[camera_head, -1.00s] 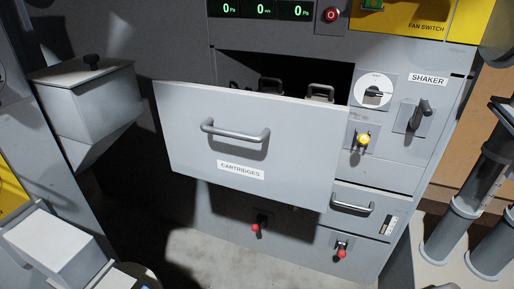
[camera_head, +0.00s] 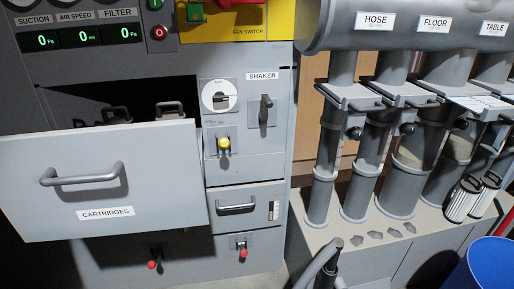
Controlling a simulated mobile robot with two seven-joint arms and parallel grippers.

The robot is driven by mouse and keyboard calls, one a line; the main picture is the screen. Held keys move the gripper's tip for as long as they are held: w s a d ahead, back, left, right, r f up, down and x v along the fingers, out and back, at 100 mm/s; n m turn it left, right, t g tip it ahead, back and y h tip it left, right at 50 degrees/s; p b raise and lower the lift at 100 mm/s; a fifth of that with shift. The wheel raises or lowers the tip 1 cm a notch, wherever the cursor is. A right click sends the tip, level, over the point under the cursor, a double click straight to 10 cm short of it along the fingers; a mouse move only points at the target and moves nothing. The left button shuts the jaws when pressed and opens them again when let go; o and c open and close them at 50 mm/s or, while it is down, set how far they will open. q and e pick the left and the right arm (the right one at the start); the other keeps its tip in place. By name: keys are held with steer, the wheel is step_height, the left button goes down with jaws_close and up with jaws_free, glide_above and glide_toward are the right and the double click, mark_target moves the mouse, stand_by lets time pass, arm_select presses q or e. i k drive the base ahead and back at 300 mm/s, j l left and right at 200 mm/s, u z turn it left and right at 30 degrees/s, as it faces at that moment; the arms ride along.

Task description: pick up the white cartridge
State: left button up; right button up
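Two white pleated cylinders with dark tops and handles stand at the right, on the grey ledge under the pipes: a left white cartridge (camera_head: 463,201) and a right white cartridge (camera_head: 487,194). They stand close together, and I cannot tell which one is meant. The drawer labelled CARTRIDGES (camera_head: 165,177) is pulled out at the left. Dark cartridges with handles (camera_head: 118,114) show partly above its front; their bodies are hidden. Neither of my grippers shows in this view.
Grey vertical pipes (camera_head: 322,195) stand left of the white cartridges. A blue bin (camera_head: 492,268) is at the lower right corner. A grey curved hose-like piece (camera_head: 318,265) rises at the bottom middle. Grey flat scraps (camera_head: 376,235) lie on the ledge (camera_head: 330,233).

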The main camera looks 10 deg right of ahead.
mark_target(467, 192)
steer(key=z, duration=2)
steer(key=i+u, duration=0.15)
steer(key=u, duration=0.7)
steer(key=i+l+u, duration=0.2)
steer(key=l+u, duration=0.15)
steer(key=i+l+u, duration=0.15)
steer(key=l+u, duration=0.2)
